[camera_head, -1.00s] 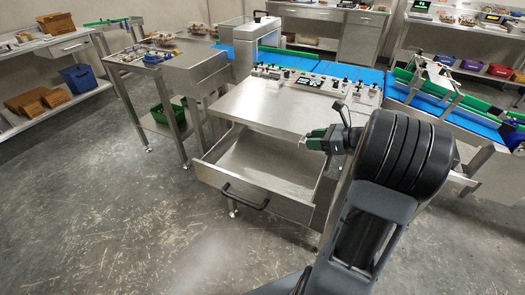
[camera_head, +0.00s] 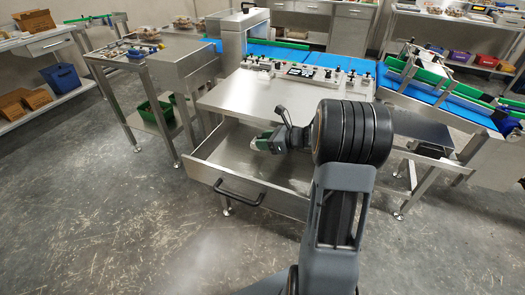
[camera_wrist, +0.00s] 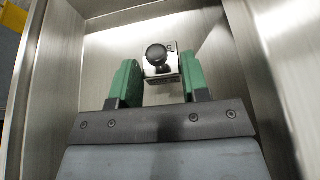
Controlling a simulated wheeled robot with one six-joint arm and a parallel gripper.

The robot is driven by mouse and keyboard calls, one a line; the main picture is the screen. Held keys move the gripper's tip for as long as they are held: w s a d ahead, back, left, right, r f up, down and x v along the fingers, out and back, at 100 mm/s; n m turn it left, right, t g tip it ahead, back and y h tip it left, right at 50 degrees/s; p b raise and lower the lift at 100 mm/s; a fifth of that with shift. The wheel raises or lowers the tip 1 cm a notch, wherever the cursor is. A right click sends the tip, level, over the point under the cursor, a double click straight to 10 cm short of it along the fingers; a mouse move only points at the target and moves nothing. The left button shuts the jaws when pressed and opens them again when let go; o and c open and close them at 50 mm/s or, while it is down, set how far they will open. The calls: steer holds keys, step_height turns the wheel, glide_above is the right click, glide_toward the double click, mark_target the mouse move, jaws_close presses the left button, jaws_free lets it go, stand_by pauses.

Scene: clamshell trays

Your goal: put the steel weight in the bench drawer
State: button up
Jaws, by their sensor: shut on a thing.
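The steel weight (camera_wrist: 161,75) is a small shiny block with a black knob, seen in the wrist view between the green fingers of my gripper (camera_wrist: 160,80). My gripper is shut on it. In the head view my gripper (camera_head: 264,144) is over the open bench drawer (camera_head: 215,168), near its back right part; the weight is hard to make out there. The drawer is pulled out, with a black handle (camera_head: 238,194) on its front. Its bare metal floor and walls surround the weight in the wrist view. I cannot tell whether the weight touches the floor.
The steel bench top (camera_head: 265,100) lies just behind and above the drawer, with a control panel (camera_head: 305,72) at its back. A blue conveyor (camera_head: 440,100) runs to the right. A side table with a green crate (camera_head: 155,110) stands left. The floor in front is clear.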

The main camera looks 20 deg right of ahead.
steer(key=shift+w+a+f, duration=0.1)
steer(key=shift+a+f, duration=0.1)
steer(key=shift+w+a+f+b, duration=0.1)
steer(key=shift+f+b, duration=0.2)
steer(key=shift+f, duration=0.6)
steer(key=shift+w+a+f+b, duration=0.1)
steer(key=shift+f+b, duration=0.15)
steer(key=shift+f, duration=0.65)
steer(key=shift+f, duration=0.1)
steer(key=o, duration=1.3)
steer(key=shift+c, duration=0.2)
steer(key=p+v, duration=0.1)
steer(key=v, duration=0.6)
steer(key=shift+s+d, duration=0.2)
